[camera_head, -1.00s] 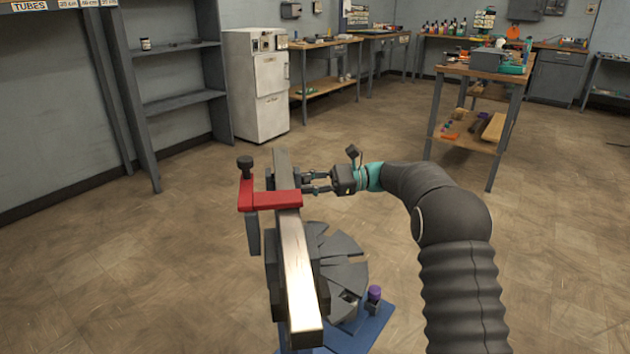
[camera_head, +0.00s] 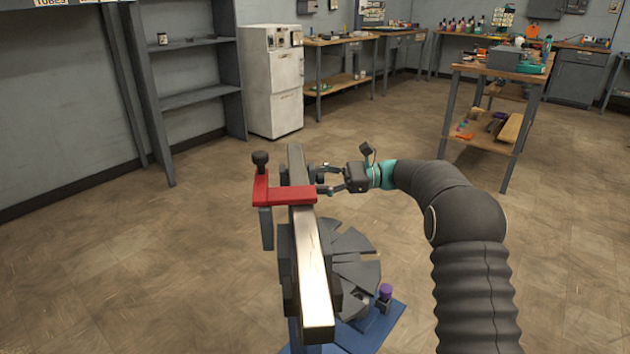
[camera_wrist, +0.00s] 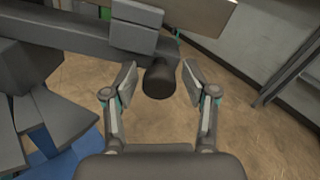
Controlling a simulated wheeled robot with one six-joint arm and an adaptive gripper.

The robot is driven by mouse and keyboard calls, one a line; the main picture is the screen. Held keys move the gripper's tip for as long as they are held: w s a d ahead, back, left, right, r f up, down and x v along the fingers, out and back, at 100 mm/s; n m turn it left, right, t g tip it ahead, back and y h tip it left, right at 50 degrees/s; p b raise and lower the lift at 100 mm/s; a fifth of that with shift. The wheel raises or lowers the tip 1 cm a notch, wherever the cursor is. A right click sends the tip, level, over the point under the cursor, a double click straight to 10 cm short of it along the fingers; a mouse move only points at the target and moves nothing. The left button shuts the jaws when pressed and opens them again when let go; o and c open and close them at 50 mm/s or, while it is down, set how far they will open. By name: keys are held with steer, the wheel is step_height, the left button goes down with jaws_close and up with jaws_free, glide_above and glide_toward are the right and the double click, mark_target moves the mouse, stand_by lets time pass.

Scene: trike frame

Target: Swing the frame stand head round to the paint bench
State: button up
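The frame stand head (camera_head: 289,262) carries a long bright metal tube (camera_head: 312,262) with a red clamp (camera_head: 283,195) across it. Below it are a fan of grey plates (camera_head: 352,245) and a blue base (camera_head: 380,328) with a purple-topped knob (camera_head: 385,292). My gripper (camera_head: 325,179) is at the right side of the tube, near the clamp. In the wrist view my gripper (camera_wrist: 158,76) is open, with a dark round handle end (camera_wrist: 157,88) between its fingers and gaps on both sides. The paint bench is probably the far bench with bottles (camera_head: 470,38).
A wooden workbench (camera_head: 500,71) with a lower shelf stands at the right. A white cabinet (camera_head: 272,85) and grey shelving (camera_head: 195,98) stand at the back left. The floor (camera_head: 130,270) around the stand is mostly clear.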

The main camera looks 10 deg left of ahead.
steer(key=v, duration=1.1)
steer(key=shift+d, duration=0.2)
steer(key=shift+w, duration=0.1)
step_height(320, 180, down, 11)
steer(key=t+h, duration=0.2)
steer(key=h, duration=0.1)
steer(key=s+d+f+n+t+h, duration=0.1)
steer(key=s+d+f+n+h, duration=0.25)
steer(key=s, duration=0.25)
steer(key=s+d+r+n+t+h, duration=0.2)
steer(key=s+d, duration=0.4)
steer(key=s, duration=0.6)
steer(key=s+d+r+n+t+h, duration=0.2)
steer(key=s+d+r+t+h, duration=0.2)
steer(key=s, duration=0.7)
steer(key=s+d+r+n+t+h, duration=0.2)
steer(key=s+d+r, duration=0.4)
steer(key=s, duration=0.6)
steer(key=shift+s+d+r+n+t+h, duration=0.35)
steer(key=shift+d+r+n+t+h, duration=0.1)
steer(key=shift+d+h, duration=0.7)
